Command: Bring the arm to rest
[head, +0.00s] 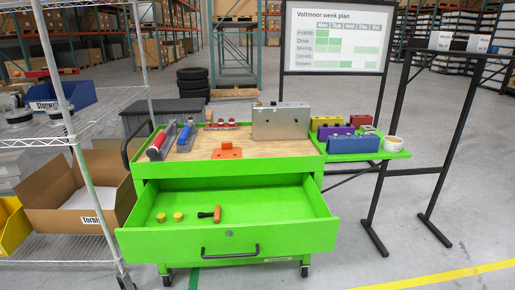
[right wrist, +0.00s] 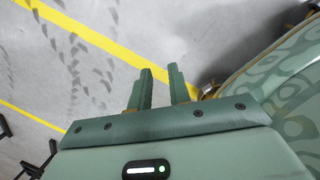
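In the head view neither of my arms nor grippers is in sight. In the right wrist view my right gripper (right wrist: 160,90) has its two fingers apart with nothing between them. My left gripper shows in neither view.
A green cart (head: 140,170) stands ahead with its drawer (head: 310,240) pulled open, holding two yellow round pieces and an orange-handled tool (head: 210,215). A wire shelf (head: 60,250) is at left, a black frame (head: 456,130) at right. Floor at lower right is clear.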

